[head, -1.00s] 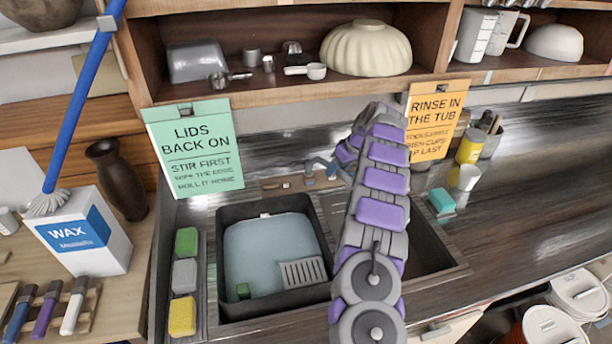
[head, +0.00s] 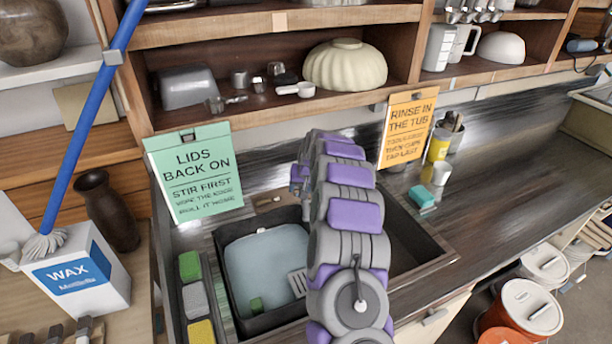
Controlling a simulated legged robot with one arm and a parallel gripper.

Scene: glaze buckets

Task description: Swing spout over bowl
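The sink has two bowls set in a dark counter. The right bowl (head: 408,238) looks empty, and my arm covers its left part. The left bowl holds a black tub (head: 228,290) with pale bluish water (head: 262,262). The spout behind the sink is hidden by my arm, so I cannot tell which bowl it points over. My gripper (head: 299,178) is at the far end of my arm, near the back of the sink. Only a small purple-grey part shows there; its fingers are hidden, and whether it touches the spout cannot be seen.
Green, grey and yellow sponges (head: 194,298) line the sink's left side. A teal block (head: 421,196) and white cup (head: 441,174) stand right. The far right counter is clear.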

